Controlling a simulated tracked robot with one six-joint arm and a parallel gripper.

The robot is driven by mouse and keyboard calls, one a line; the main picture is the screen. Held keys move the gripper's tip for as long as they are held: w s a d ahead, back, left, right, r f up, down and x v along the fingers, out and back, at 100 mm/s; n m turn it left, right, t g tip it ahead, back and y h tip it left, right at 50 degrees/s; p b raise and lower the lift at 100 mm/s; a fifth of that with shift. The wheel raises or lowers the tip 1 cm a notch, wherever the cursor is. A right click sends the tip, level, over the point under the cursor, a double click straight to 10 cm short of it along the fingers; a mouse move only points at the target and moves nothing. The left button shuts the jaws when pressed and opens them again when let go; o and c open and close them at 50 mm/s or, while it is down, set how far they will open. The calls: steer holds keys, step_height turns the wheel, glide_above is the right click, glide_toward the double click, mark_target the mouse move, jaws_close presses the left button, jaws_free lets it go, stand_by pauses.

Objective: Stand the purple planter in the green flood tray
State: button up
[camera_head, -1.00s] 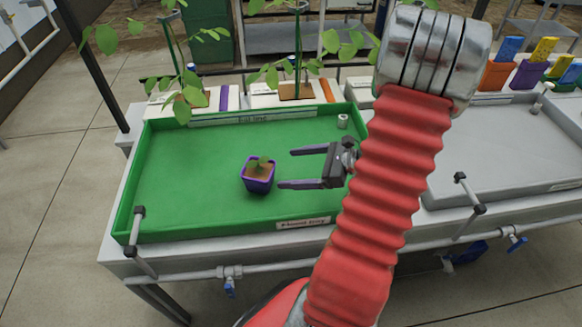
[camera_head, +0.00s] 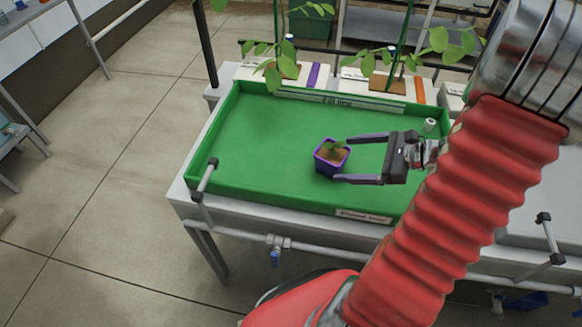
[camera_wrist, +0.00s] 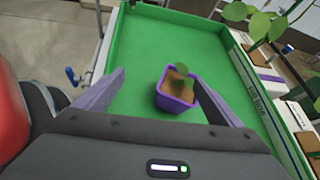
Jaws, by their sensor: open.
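In the wrist view the planter (camera_wrist: 177,90) appears ahead of the palm, between the lines of the fingers and nearer the right one. Whether a finger touches it I cannot tell. The tray's floor (camera_wrist: 140,60) is bare around it.
A white fitting (camera_head: 430,125) stands at the tray's right end. White slabs with tall plants (camera_head: 390,80) line the back. The tray's left half is clear.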

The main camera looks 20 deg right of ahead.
steer(key=s+a+r+n+g+h, duration=0.1)
steer(key=s+a+r+n+g, duration=0.15)
steer(key=a+n, duration=0.5)
steer(key=s+a+r+n+g+h, duration=0.1)
steer(key=a+r+n+g+h, duration=0.1)
steer(key=a+r+n+g, duration=0.5)
steer(key=s+a+r+n+t+h, duration=0.4)
steer(key=a+r+n+t, duration=0.1)
steer(key=n, duration=0.6)
steer(key=shift+a+r+n+t+h, duration=0.4)
steer(key=shift+a+r, duration=0.15)
steer(key=shift+a, duration=0.75)
steer(key=shift+c, duration=0.4)
